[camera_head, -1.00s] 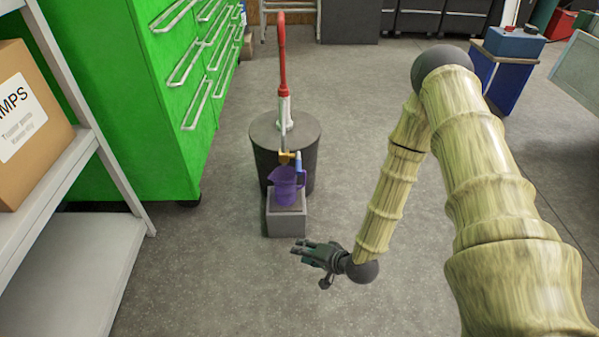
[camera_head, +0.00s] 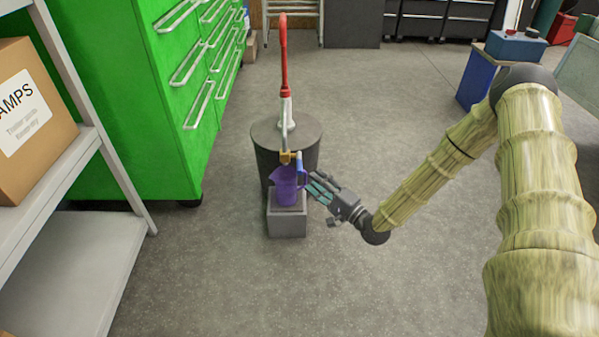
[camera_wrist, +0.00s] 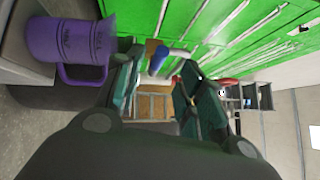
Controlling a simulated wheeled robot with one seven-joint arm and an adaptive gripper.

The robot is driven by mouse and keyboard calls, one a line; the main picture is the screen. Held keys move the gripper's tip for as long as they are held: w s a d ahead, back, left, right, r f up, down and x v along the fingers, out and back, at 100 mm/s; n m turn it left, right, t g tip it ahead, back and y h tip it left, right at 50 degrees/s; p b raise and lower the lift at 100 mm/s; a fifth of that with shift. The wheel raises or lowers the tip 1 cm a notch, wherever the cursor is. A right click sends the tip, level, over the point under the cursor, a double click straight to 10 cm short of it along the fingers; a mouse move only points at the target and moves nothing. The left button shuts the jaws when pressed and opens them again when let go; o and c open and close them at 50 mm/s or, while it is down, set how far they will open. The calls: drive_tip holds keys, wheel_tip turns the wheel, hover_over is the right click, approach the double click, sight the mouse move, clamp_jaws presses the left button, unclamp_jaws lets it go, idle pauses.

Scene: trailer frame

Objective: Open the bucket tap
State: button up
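The bucket is a dark grey drum (camera_head: 262,152) on the floor. Its brass tap (camera_head: 286,157) has a blue handle (camera_head: 299,158), which hangs over a purple jug (camera_head: 285,187). My gripper (camera_head: 312,184) is open and empty, just right of the jug and a little below the tap handle. In the wrist view, the blue handle (camera_wrist: 158,60) shows ahead in the gap between my fingers, seemingly apart from them. The jug (camera_wrist: 75,42) lies left of the fingers there, with its handle close to the left finger. Whether that finger touches it, I cannot tell.
The jug stands on a grey block (camera_head: 287,226). A red-handled pump (camera_head: 284,70) rises from the drum lid. A green drawer cabinet (camera_head: 150,100) and a shelf with a cardboard box (camera_head: 30,110) stand left. The floor right and in front is clear.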

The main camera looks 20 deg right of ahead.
sight(300, 167)
drive_tip(key=b+x, duration=0.2)
drive_tip(key=x, duration=0.5)
drive_tip(key=shift+w+a, duration=0.2)
drive_tip(key=shift+w, duration=0.15)
clamp_jaws()
